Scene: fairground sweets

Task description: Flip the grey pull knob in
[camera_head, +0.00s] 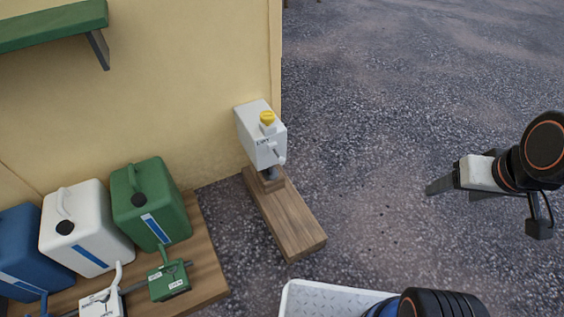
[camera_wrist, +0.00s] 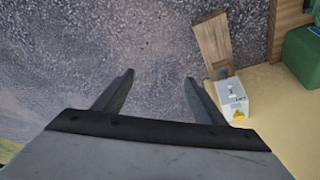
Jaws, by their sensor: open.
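A white box (camera_head: 259,138) with a small dark label stands on a short dark post on a wooden plank, beside the cream wall. A small grey knob (camera_head: 278,155) sticks out of its front face; its exact position is too small to tell. A yellow knob (camera_head: 267,118) sits on top of the box. In the wrist view the white box (camera_wrist: 232,99) is at the right, with the yellow knob (camera_wrist: 239,115) at its lower end. My gripper (camera_head: 435,187) is open and empty, well to the right of the box. Its two fingers (camera_wrist: 159,77) are spread over bare ground.
The wooden plank (camera_head: 292,218) extends forward from the box. Green (camera_head: 163,222), white (camera_head: 95,250) and blue canisters stand on a wooden bench at left, with small levered boxes before them. A green shelf (camera_head: 45,27) juts from the wall. Gravel between box and gripper is clear.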

